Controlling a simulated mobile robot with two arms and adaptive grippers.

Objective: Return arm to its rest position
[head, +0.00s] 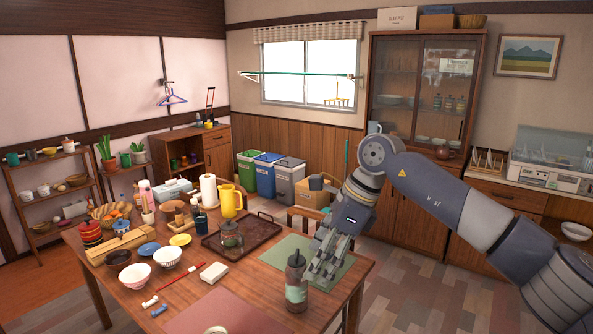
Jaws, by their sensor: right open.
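My right arm comes in from the right edge, and its gripper (323,262) hangs low over the front right part of the wooden table. The gripper is open, with its fingers pointing down just to the right of a dark brown bottle (297,283) with a pale green label. The bottle stands upright near the table's right end. In this view the fingers overlap its right side, and I cannot tell if they touch it. My left gripper does not show.
The table (250,293) also bears a dark tray (262,233), a green mat (335,270), a yellow pitcher (230,202), bowls and several small items. A dish dryer (548,172) stands on the right counter. A glass-door cabinet (395,190) stands behind my arm. Floor at lower right is clear.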

